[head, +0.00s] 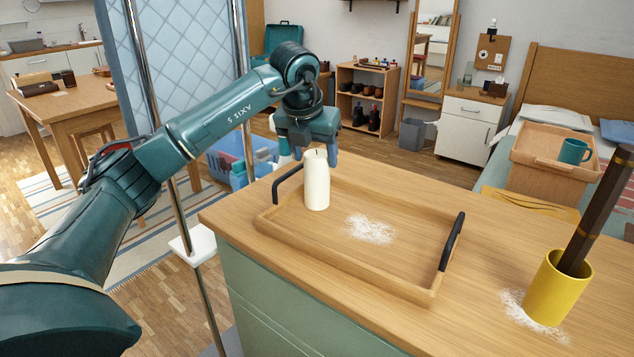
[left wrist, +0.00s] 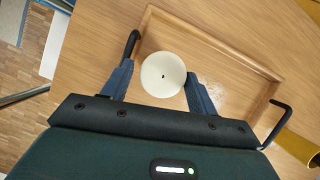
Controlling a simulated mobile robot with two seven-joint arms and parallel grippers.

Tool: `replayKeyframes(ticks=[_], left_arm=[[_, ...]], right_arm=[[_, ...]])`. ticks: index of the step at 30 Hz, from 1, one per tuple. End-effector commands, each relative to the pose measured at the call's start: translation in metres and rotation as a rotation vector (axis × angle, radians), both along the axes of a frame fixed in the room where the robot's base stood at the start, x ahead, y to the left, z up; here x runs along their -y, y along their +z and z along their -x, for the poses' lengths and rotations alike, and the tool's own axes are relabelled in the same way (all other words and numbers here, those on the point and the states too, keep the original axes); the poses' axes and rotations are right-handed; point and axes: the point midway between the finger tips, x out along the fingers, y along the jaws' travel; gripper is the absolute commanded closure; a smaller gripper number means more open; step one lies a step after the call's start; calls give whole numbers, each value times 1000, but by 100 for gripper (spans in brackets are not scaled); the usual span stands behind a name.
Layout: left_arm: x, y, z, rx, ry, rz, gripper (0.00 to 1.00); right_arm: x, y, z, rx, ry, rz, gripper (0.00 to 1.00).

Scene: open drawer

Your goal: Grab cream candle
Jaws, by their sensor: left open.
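The cream candle (head: 316,180) stands upright on the wooden tray (head: 345,272), near the tray's left black handle. In the left wrist view the candle (left wrist: 163,74) shows from above, its dark wick in the middle. My left gripper (head: 308,150) is open, just behind the candle's top in the head view. In the left wrist view its two blue fingers (left wrist: 160,85) lie on either side of the candle's lower part, with a gap on the left; the right finger looks close to the candle. Whether it touches is unclear. My right gripper is not in view.
White powder (head: 370,229) lies on the tray beside the candle. A yellow cup (head: 556,290) with dark sticks stands at the counter's right. The tray's right black handle (head: 452,241) stands up. A crate with a teal mug (head: 574,151) is at the back right.

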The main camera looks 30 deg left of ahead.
Motion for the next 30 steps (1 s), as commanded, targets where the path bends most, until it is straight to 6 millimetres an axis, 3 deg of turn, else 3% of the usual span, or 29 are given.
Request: replayKeyframes(ticks=[7, 17, 30], left_arm=[[1, -38, -11, -2, -1, 1, 41], [0, -44, -14, 0, -2, 0, 41], [0, -44, -14, 0, -1, 1, 76]], right_arm=[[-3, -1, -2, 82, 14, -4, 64], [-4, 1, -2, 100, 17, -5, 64], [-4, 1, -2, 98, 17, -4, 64]])
